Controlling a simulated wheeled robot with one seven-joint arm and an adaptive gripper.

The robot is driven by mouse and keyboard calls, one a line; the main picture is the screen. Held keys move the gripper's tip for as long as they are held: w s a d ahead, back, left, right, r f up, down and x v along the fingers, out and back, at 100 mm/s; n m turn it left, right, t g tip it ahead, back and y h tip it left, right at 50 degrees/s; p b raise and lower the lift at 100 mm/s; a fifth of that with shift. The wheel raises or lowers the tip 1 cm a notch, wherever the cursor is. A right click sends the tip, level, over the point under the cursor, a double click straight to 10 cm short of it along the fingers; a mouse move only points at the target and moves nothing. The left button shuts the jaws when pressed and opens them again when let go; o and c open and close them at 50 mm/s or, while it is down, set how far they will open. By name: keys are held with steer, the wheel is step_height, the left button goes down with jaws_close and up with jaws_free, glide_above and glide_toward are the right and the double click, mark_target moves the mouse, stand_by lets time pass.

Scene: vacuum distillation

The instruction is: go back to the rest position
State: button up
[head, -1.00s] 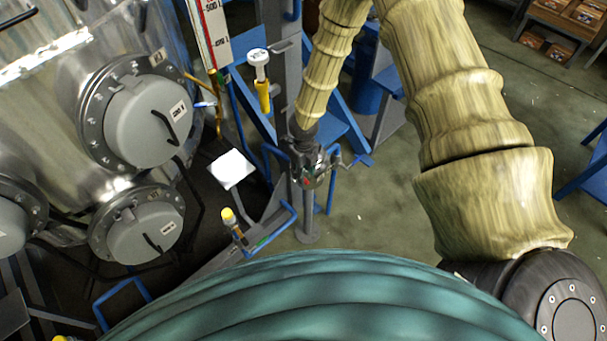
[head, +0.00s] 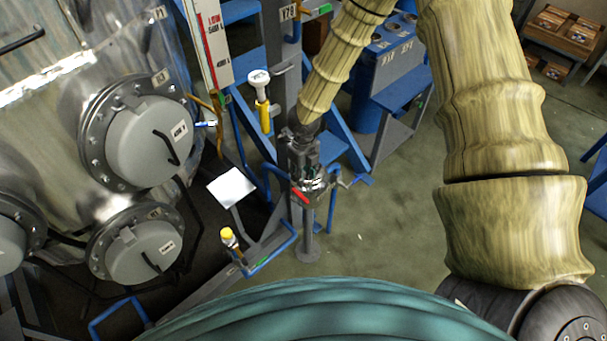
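My arm curves over from the right and reaches down to my gripper (head: 308,178) near the middle of the head view. The gripper is small and dark here, and its fingers blend with the metal fittings behind them, so I cannot tell whether it is open or shut. A red valve handle (head: 300,196) shows right at its lower end. I cannot tell whether the gripper touches it.
A steel vessel with round grey hatches (head: 150,140) fills the left. A white sign plate (head: 231,187), yellow-topped valve (head: 229,237) and blue pipe frame (head: 272,255) stand near the gripper. A blue drum (head: 390,70) is behind. Green floor (head: 385,235) lies open right of the post.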

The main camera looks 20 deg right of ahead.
stand_by(0.3)
steer(key=s+a+f+m+y+b, duration=0.1)
steer(key=s+a+f+m, duration=0.25)
steer(key=s+m, duration=0.25)
steer(key=s+a+f+m+g+y+b, duration=0.1)
steer(key=s+a+f+m+b, duration=0.1)
steer(key=s+f+m, duration=0.4)
steer(key=s+a+f+m+y+b, duration=0.1)
steer(key=s+a+f+m, duration=0.2)
steer(key=s+m, duration=0.4)
steer(key=s+d+f+m+h+b, duration=0.1)
steer(key=s+d+f+m+b, duration=0.1)
steer(key=s+m, duration=0.5)
steer(key=s+d+f+m+t+h+b, duration=0.1)
steer(key=s+m, duration=0.6)
steer(key=m, duration=0.7)
step_height(320, 180, down, 4)
steer(key=shift+s+d+r+h+b, duration=0.25)
steer(key=shift+d+h+b, duration=0.25)
steer(key=shift+d, duration=0.7)
steer(key=shift+w+a, duration=0.1)
steer(key=shift+w, duration=0.05)
